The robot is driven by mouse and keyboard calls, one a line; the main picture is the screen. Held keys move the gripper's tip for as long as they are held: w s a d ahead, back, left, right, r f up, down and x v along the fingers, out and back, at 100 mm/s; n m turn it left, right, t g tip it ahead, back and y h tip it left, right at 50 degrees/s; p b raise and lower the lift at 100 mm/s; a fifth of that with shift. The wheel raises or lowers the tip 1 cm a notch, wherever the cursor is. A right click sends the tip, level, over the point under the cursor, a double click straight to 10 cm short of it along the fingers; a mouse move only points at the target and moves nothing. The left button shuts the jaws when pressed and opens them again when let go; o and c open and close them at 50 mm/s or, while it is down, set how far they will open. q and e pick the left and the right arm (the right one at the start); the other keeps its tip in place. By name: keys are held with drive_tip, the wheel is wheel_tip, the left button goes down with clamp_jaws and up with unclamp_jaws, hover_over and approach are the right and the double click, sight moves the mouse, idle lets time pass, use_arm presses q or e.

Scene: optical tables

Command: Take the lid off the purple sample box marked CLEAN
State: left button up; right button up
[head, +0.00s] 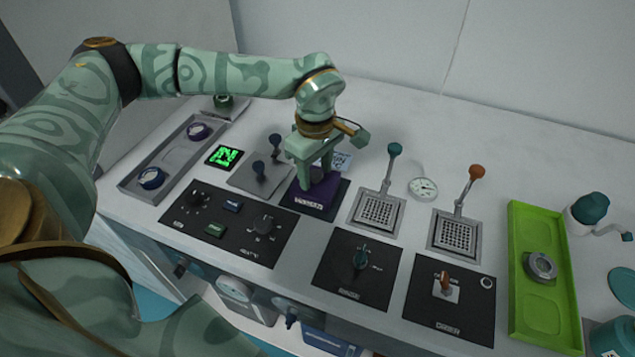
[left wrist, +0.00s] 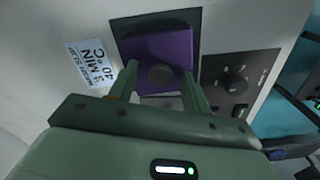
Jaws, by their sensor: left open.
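The purple sample box (head: 318,203) sits on a dark square pad on the white table, below my left gripper (head: 316,178). Its front label is too small to read surely. In the left wrist view the purple top (left wrist: 178,47) carries a dark round knob (left wrist: 160,75), and I take this top as the lid lying on the box. My left gripper (left wrist: 160,88) is open, pointing down, with one finger on each side of the knob. Whether the fingers touch it I cannot tell. In the head view the gripper hides most of the lid. My right gripper is not in view.
A printed card (left wrist: 91,63) lies beside the box. Two upright levers, with a teal knob (head: 394,149) and an orange knob (head: 477,171), stand to the right. A grey tray (head: 133,189) is at left, a green tray (head: 516,275) at right. A black control panel (head: 272,251) lies in front.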

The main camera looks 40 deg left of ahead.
use_arm(q)
drive_tip(key=shift+f, duration=0.2)
drive_tip(key=c, duration=1)
